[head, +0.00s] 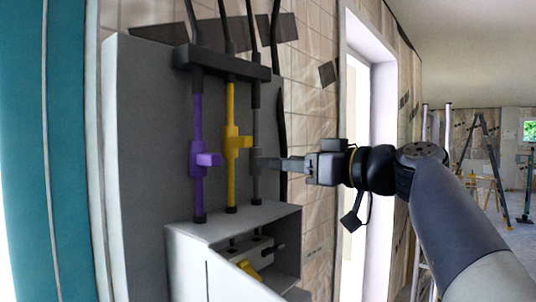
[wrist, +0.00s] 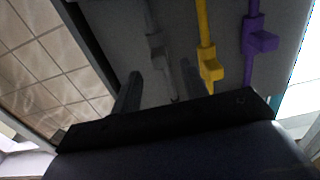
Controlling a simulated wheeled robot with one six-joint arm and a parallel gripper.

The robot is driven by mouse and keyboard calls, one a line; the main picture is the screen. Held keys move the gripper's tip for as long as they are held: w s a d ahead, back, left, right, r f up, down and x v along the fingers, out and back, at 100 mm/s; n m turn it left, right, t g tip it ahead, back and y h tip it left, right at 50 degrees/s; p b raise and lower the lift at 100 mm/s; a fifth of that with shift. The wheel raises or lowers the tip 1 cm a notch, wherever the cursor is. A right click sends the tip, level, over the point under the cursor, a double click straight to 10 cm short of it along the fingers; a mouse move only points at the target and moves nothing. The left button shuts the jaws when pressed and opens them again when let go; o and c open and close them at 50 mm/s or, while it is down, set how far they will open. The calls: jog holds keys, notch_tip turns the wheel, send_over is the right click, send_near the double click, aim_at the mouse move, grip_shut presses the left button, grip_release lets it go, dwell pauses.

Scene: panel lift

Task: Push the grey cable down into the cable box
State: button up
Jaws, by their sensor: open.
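The grey cable (head: 256,122) hangs upright at the right of a row of three, below a dark bracket. Its lower end reaches the top of the cable box (head: 187,236), a pale grey box with an open side. My gripper (head: 272,163) comes in from the right, level with the grey cable's side block. In the wrist view, my gripper (wrist: 160,70) is open, with the grey cable (wrist: 156,42) showing between and beyond its fingers. I cannot tell whether the fingers touch it. The cable's lower tip is hard to make out there.
A yellow cable (head: 231,106) and a purple cable (head: 197,115) hang just left of the grey one, each with a side block. The dark bracket (head: 222,64) spans above them. A doorway (head: 379,110) and ladders (head: 481,137) stand to the right.

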aim_at(262, 161)
jog(key=p+x, duration=0.1)
jog(key=x, duration=0.3)
jog(key=shift+w+a+r, duration=0.1)
jog(key=shift+w+a+p, duration=0.45)
jog(key=shift+a, duration=0.1)
grip_shut()
